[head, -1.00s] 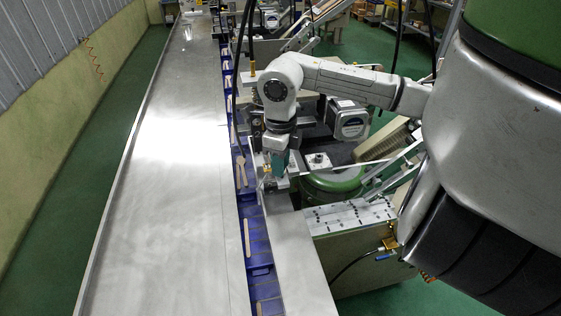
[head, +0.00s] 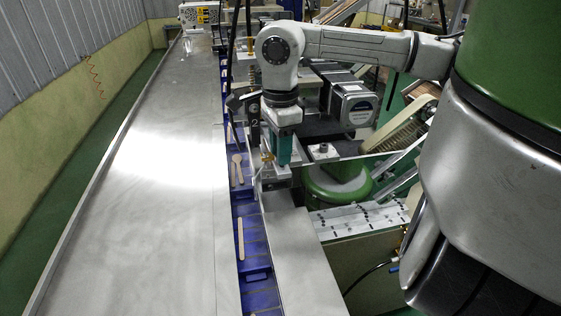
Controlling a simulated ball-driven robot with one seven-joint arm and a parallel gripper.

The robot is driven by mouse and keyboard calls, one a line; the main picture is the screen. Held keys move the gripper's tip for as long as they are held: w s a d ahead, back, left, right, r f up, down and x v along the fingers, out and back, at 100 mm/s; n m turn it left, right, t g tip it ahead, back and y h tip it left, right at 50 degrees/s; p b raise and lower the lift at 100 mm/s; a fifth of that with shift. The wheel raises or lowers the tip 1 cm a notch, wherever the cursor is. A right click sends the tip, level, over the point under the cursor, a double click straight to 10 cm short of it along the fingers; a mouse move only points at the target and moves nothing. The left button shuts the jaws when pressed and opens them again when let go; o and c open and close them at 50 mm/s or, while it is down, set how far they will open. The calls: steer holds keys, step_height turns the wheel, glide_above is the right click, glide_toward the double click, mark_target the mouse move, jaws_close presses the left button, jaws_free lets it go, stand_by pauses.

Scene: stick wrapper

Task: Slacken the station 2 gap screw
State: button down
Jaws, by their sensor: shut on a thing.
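My gripper (head: 268,164) points down at station 2, beside the right edge of the long steel table. Its teal body (head: 284,149) hangs under my white wrist. The fingers are shut at a small brass-coloured part (head: 266,156), which I take to be the station 2 gap screw. The fingertips and the screw head are too small and partly hidden to make out exactly. A dark plate marked "2" (head: 254,124) stands just behind and left of my gripper.
A blue chain conveyor (head: 255,265) with wooden sticks (head: 241,238) runs along the steel table (head: 135,220). A motor box (head: 354,108), a green round housing (head: 338,188) and a slanted stick magazine (head: 405,128) crowd the right. Black cables hang behind my wrist.

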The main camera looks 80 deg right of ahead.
steer(key=n+b, duration=0.3)
steer(key=n, duration=0.1)
steer(key=shift+f+n, duration=0.15)
steer(key=shift+n, duration=0.15)
steer(key=shift+n+b, duration=0.85)
steer(key=shift+n, duration=0.95)
steer(key=shift+r, duration=0.2)
steer(key=c, duration=0.9)
jaws_free()
steer(key=shift+o, duration=0.2)
step_height(320, 180, up, 11)
steer(key=shift+f, duration=0.15)
